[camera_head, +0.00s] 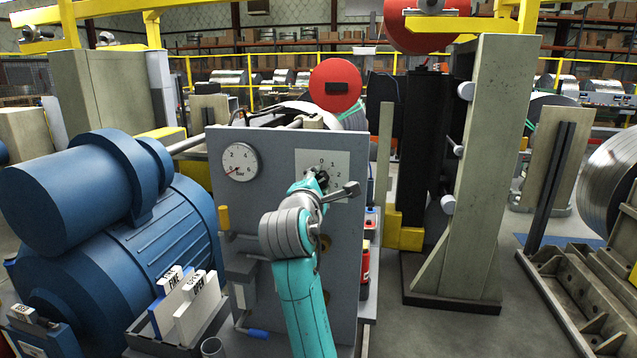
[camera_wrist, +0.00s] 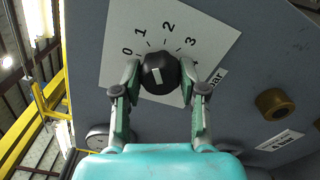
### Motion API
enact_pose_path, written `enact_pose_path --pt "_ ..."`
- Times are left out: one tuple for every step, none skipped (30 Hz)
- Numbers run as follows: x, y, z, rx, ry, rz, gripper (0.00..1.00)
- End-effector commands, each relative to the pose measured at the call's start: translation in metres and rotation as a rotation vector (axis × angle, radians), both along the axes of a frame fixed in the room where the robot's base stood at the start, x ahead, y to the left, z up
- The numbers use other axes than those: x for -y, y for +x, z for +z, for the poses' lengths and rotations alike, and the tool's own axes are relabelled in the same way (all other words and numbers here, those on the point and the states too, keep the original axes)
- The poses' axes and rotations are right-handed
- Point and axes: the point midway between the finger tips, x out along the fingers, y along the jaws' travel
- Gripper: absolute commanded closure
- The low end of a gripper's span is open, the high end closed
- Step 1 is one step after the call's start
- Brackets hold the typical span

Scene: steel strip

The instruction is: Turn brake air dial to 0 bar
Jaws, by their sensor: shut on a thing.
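The brake air dial is a black round knob (camera_wrist: 160,73) with a short white mark, on a white scale plate (camera_wrist: 122,28) numbered 0 to 4 bar. I cannot tell exactly which number the mark points at. My gripper (camera_wrist: 160,84) has one finger on each side of the knob and is shut on it. In the head view, my gripper (camera_head: 320,182) is at the dial plate (camera_head: 338,160), and my wrist hides part of the plate. A round white gauge (camera_head: 240,162) marked in bar is left of it, its red needle toward the lower left.
The grey panel (camera_head: 270,143) carries the dial and gauge. A brass fitting (camera_wrist: 274,103) and a small white label (camera_wrist: 281,142) sit right of the dial in the wrist view. A large blue motor (camera_head: 130,240) and a box of white signs (camera_head: 190,305) stand left.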

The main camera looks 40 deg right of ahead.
Motion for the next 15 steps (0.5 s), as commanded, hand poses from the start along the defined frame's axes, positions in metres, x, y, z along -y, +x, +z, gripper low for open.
enact_pose_path --pt "-0.0004 0.0003 -0.0014 -0.036 -0.024 0.001 0.93" --pt "-0.0004 0.0003 -0.0014 -0.058 -0.042 0.001 0.93" --pt "-0.0004 0.0003 -0.0014 -0.088 -0.065 0.001 0.93" --pt "-0.0004 0.0004 -0.0015 -0.110 -0.083 0.001 0.93" --pt "-0.0004 0.0004 -0.0015 -0.133 -0.100 0.001 0.93" --pt "-0.0004 0.0004 -0.0015 -0.162 -0.123 0.001 0.93" --pt "-0.0004 0.0004 -0.0015 -0.185 -0.141 0.001 0.93" --pt "-0.0004 0.0004 -0.0015 -0.207 -0.158 0.001 0.93" --pt "-0.0004 0.0003 -0.0016 -0.237 -0.182 0.001 0.93" --pt "-0.0004 0.0003 -0.0016 -0.259 -0.199 0.001 0.93" --pt "-0.0004 0.0003 -0.0016 -0.282 -0.217 0.001 0.93" --pt "-0.0004 0.0003 -0.0016 -0.313 -0.240 0.002 0.93" --pt "-0.0004 0.0003 -0.0016 -0.335 -0.257 0.002 0.93" --pt "-0.0004 0.0004 -0.0018 -0.357 -0.275 0.002 0.93" --pt "-0.0004 0.0004 -0.0018 -0.387 -0.298 0.002 0.93"
